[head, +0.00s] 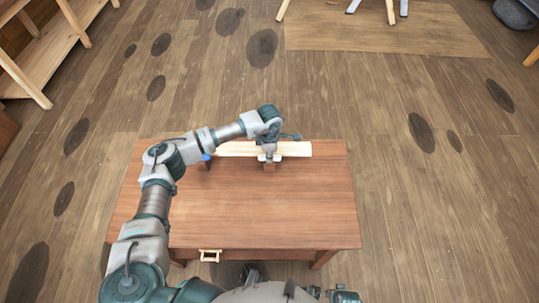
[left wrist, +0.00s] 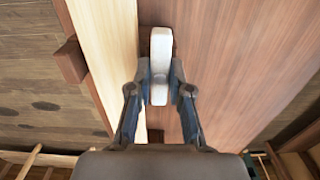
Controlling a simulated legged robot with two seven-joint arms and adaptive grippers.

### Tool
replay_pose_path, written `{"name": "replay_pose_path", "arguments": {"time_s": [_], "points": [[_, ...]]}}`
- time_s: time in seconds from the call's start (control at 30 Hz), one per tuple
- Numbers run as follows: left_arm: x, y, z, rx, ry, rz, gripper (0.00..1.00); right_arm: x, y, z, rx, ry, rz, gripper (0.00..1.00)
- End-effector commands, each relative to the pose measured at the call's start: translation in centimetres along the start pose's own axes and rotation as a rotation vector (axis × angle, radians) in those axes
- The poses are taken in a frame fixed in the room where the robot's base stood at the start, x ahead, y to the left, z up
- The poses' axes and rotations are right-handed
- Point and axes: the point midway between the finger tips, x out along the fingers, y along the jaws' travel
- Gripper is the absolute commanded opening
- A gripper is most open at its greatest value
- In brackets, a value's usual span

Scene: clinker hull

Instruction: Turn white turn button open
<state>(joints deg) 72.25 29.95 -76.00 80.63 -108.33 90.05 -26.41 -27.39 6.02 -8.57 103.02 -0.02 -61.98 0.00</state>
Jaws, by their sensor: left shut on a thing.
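The white turn button (left wrist: 161,48) is a small rounded bar in the left wrist view. It lies lengthwise along the edge between a pale wooden strip (left wrist: 103,40) and the reddish-brown wood. My left gripper (left wrist: 160,78) is shut on it, one finger on each side near its middle. In the head view, my left gripper (head: 268,151) points down at the pale strip (head: 298,149) at the table's far side. Bits of the white button (head: 276,158) show beside the fingers there. My right gripper does not show clearly in either view.
The brown table (head: 270,208) has a clear top in front of the strip and a drawer with a pale handle (head: 210,255) at its front. Wooden shelves (head: 45,60) stand far left.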

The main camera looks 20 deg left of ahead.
Motion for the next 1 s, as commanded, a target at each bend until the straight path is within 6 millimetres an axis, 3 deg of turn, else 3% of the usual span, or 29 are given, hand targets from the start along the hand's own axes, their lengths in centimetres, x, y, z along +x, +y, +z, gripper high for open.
{"name": "replay_pose_path", "arguments": {"time_s": [0.07, 0.1, 0.2, 0.57, 0.67, 1.0], "points": [[-0.1, 0.2, 0.0, 0.0, -0.002, 0.007, 0.0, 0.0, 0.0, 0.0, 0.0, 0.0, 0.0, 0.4], [-0.1, 0.2, 0.0, 0.0, -0.002, 0.007, 0.24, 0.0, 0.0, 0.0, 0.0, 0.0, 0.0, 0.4], [-0.1, 0.2, 0.0, -0.001, -0.002, 0.005, 0.44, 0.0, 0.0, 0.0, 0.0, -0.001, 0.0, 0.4], [-0.6, 0.1, 0.0, -0.001, -0.001, 0.004, 0.44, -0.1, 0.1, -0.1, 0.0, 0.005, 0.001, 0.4], [-1.9, 0.1, 0.0, -0.001, -0.001, 0.005, 0.44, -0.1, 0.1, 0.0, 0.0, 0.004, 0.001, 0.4], [-9.2, 0.2, 0.0, 0.0, -0.001, 0.005, 0.44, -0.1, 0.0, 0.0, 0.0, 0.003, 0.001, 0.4]]}}
